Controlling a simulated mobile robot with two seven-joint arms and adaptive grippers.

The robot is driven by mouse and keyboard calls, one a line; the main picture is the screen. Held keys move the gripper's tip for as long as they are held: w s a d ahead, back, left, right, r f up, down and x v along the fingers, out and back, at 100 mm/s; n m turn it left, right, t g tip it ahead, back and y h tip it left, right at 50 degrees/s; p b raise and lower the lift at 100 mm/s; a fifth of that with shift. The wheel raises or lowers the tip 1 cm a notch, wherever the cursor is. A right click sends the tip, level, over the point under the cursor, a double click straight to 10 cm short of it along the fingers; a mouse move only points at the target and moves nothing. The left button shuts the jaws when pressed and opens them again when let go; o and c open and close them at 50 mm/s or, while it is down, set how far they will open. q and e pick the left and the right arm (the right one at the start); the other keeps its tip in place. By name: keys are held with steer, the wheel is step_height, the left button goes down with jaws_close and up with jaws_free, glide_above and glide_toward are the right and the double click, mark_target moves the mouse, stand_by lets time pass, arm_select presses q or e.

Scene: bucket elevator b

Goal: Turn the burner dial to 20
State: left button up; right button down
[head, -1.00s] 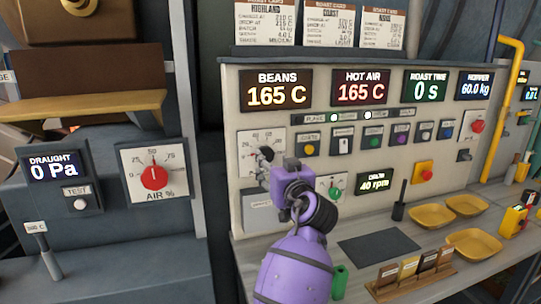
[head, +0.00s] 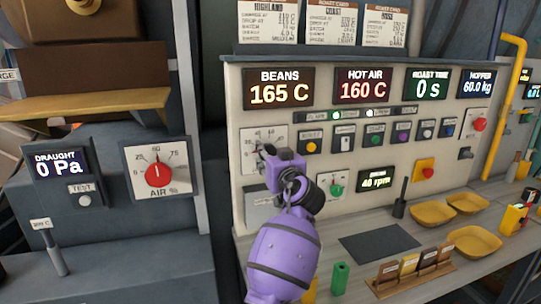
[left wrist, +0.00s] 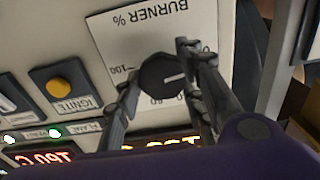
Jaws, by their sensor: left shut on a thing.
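The burner dial (left wrist: 161,77) is a dark round knob on a white plate marked BURNER % (left wrist: 150,25), which appears upside down in the left wrist view. A light line on the knob points right, towards one finger; the number there is partly covered. My left gripper (left wrist: 160,80) has a finger on each side of the knob and is shut on it. In the head view, the burner plate (head: 262,134) shows above my left gripper (head: 264,152), which hides the knob. My right gripper is in neither view.
The ignite button (left wrist: 60,88) sits beside the burner plate. Displays read BEANS 165 C (head: 279,88) and HOT AIR 160 C (head: 364,87). The bench holds yellow trays (head: 433,213) and a dark mat (head: 380,243).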

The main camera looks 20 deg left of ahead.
arm_select(q)
steer(key=shift+d, duration=0.1)
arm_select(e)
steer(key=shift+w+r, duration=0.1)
arm_select(q)
steer(key=shift+r+m, duration=0.1)
steer(key=shift+m, duration=0.5)
steer(key=shift+m+p, duration=0.5)
steer(key=shift+m, duration=1)
steer(key=m+p, duration=0.1)
steer(key=m, duration=0.2)
steer(key=shift+f+m+p, duration=0.3)
steer(key=shift+m+p, duration=0.05)
steer(key=shift+m, duration=0.05)
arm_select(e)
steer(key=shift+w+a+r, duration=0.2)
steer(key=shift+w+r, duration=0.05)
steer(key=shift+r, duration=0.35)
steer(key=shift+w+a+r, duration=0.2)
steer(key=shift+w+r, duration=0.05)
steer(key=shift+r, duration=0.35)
arm_select(q)
steer(key=shift+f, duration=0.1)
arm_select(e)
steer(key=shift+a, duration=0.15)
